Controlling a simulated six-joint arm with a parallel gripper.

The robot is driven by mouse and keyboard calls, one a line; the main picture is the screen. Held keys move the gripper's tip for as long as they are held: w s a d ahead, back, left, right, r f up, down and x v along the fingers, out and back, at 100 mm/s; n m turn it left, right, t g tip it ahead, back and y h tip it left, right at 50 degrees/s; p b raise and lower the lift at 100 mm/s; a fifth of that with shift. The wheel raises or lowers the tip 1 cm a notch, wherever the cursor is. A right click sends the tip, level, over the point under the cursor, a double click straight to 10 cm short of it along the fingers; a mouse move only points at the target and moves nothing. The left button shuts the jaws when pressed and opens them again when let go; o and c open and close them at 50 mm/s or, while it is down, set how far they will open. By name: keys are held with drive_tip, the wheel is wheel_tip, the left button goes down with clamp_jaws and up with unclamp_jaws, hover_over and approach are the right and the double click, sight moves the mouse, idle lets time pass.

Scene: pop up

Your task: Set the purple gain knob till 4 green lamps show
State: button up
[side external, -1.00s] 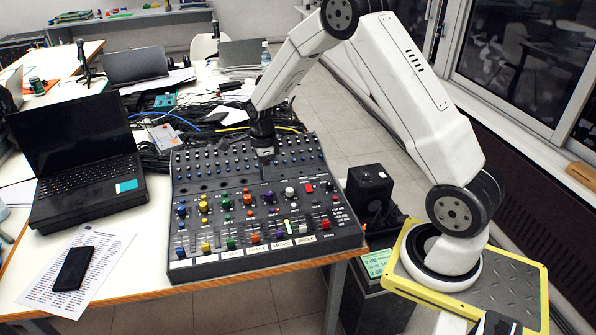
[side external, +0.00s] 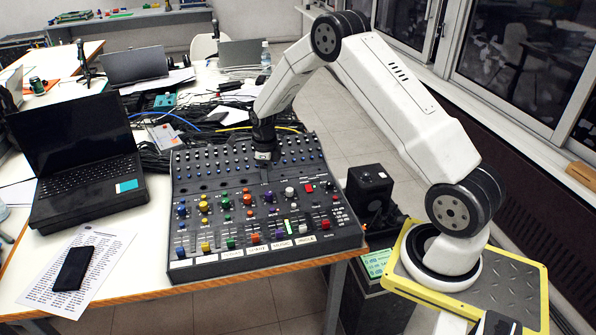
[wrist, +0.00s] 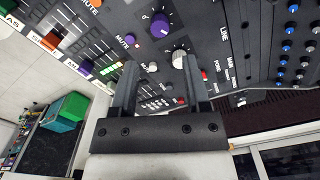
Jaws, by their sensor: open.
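The large purple knob (side external: 269,197) sits on the mixer panel (side external: 215,185), left of a white knob (side external: 290,192). In the wrist view the purple knob (wrist: 161,24) is in full sight, beyond my fingertips, with a pale mark beside it. A strip of lit green lamps (wrist: 111,68) shows there at left; it also shows in the side view (side external: 288,225). The lamps are too small to count surely. My gripper (side external: 266,172) is over the panel, behind the purple knob. In the wrist view my gripper (wrist: 160,64) is open and empty, fingers apart.
Other coloured knobs and slider caps crowd the panel, including a smaller purple knob (wrist: 129,40) and a purple cap (wrist: 86,67). A laptop (side external: 80,145) and phone (side external: 73,268) lie at left. A black box (side external: 369,187) stands right of the mixer.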

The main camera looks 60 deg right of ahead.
sight(269, 193)
wheel_tip(269, 193, down, 8)
drive_tip(key=shift+r, duration=0.1)
drive_tip(key=c, duration=0.7)
drive_tip(key=shift+n, duration=0.3)
